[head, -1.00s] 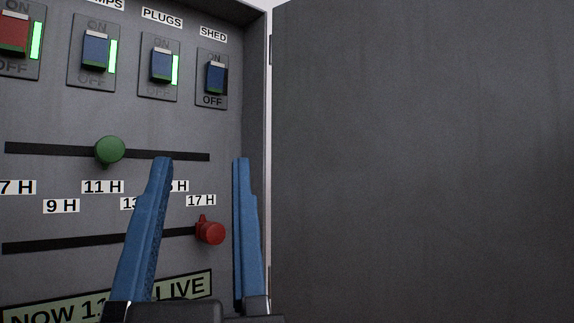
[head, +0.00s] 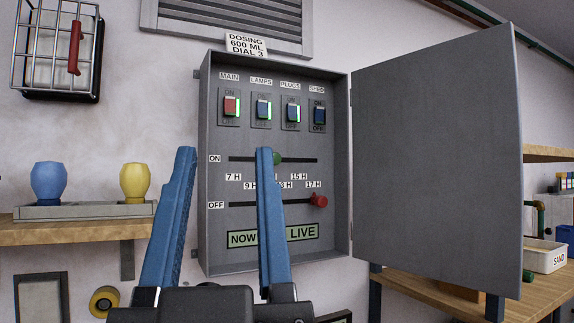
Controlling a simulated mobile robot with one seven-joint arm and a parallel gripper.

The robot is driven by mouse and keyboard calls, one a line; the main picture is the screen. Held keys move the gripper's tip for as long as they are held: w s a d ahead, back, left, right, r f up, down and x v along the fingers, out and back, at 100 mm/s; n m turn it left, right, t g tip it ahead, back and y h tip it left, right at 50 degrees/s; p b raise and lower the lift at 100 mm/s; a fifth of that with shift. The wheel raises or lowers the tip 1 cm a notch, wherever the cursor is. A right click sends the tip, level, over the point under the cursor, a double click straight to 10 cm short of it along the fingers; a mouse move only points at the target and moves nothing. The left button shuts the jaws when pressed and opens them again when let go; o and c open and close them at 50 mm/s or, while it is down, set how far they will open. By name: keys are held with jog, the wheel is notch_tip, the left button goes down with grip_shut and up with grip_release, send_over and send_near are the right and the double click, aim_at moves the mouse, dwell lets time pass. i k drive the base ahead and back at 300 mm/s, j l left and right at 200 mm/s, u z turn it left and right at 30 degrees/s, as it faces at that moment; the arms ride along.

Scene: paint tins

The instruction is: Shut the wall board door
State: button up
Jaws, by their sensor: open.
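The grey wall board (head: 222,249) hangs on the white wall, its inside exposed. Its door (head: 435,160) is a plain grey panel, hinged on the board's right edge and swung wide open to the right. Inside are a red switch (head: 230,106), several blue switches, a green knob (head: 278,158) on the upper slot and a red knob (head: 319,200) at the right of the lower slot. My gripper (head: 225,152) is open and empty, its blue fingers pointing up in front of the board. The right finger hides part of the slots and label. The gripper is apart from the door.
A left shelf (head: 60,233) holds a tray with a blue pot (head: 49,183) and a yellow pot (head: 135,181). A wire cage with a red handle (head: 75,48) is at upper left. A wooden bench (head: 405,284) and a sand bin (head: 545,257) stand right, partly behind the door.

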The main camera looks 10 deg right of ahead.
aim_at(438, 188)
jog(key=l+u, duration=0.1)
jog(key=u, duration=0.3)
jog(key=l+u, duration=0.1)
jog(key=u, duration=0.25)
jog(key=l+u, duration=0.1)
jog(key=u, duration=0.3)
jog(key=l+u, duration=0.1)
jog(key=u, duration=0.3)
jog(key=k+l, duration=0.2)
jog(key=l, duration=0.3)
jog(key=k+l, duration=0.2)
jog(key=l, duration=0.3)
jog(key=k+l, duration=0.2)
jog(key=l, duration=0.3)
jog(key=k+l, duration=0.15)
jog(key=l, duration=0.3)
jog(key=k+l, duration=0.2)
jog(key=l, duration=0.3)
jog(key=k+l, duration=0.2)
jog(key=l, duration=0.3)
jog(key=k+l, duration=0.2)
jog(key=l, duration=0.3)
jog(key=k+l, duration=0.2)
jog(key=l, duration=0.3)
jog(key=l+z, duration=0.3)
jog(key=i+j, duration=0.05)
